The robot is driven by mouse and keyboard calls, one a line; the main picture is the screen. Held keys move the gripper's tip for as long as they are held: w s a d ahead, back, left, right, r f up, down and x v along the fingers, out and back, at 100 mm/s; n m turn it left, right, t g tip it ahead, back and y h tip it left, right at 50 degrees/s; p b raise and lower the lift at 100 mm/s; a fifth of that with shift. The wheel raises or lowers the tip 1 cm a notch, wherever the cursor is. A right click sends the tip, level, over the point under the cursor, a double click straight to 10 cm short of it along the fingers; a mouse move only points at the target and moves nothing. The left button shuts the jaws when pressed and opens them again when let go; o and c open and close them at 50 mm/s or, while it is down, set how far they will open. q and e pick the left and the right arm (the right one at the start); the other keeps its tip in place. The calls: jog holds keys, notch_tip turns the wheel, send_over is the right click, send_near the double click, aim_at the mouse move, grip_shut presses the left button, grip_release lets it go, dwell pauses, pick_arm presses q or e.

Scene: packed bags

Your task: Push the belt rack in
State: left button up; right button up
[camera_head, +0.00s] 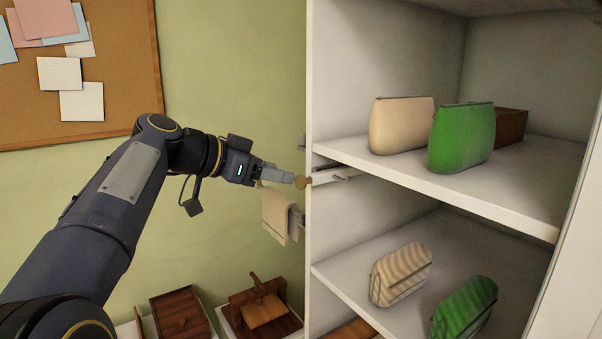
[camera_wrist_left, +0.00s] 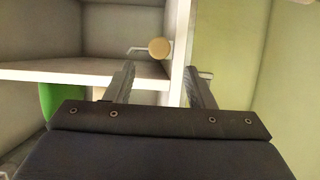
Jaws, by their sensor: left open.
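The belt rack (camera_head: 335,176) is a pale rail with small hooks at the left edge of the cabinet, at the level of the upper shelf. A round tan wooden knob (camera_head: 301,182) shows at its near end; the knob also shows in the left wrist view (camera_wrist_left: 159,47). My left gripper (camera_head: 287,179) points right at the knob, its fingertips close to it. In the left wrist view the two fingers (camera_wrist_left: 162,80) are apart with nothing between them, and the knob lies beyond their tips. Whether they touch it I cannot tell. My right gripper is not in view.
The white cabinet (camera_head: 308,90) has a cream bag (camera_head: 400,124) and green bag (camera_head: 462,138) on its upper shelf, striped bags (camera_head: 400,274) below. Beige cloth-like pieces (camera_head: 276,216) hang beneath my gripper. Brown wooden boxes (camera_head: 180,312) stand low at the left. A corkboard (camera_head: 100,100) is on the wall.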

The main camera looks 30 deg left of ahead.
aim_at(298, 178)
pick_arm(q)
jog(key=p+x, duration=0.2)
jog(key=x, duration=0.4)
jog(key=shift+w+d+f+p, duration=0.1)
jog(key=shift+w+p, duration=0.15)
jog(key=shift+p, duration=0.05)
jog(key=shift+w+d+f, duration=0.1)
jog(key=shift+w+f, duration=0.1)
jog(key=shift+w, duration=0.05)
jog(key=shift+c, duration=0.4)
grip_shut()
jog(key=shift+w+d+r+p, duration=0.2)
jog(key=shift+w+p, duration=0.15)
jog(key=shift+p, duration=0.2)
jog(key=shift+o, duration=0.7)
grip_release()
jog(key=shift+f, duration=0.2)
jog(key=shift+a, duration=0.1)
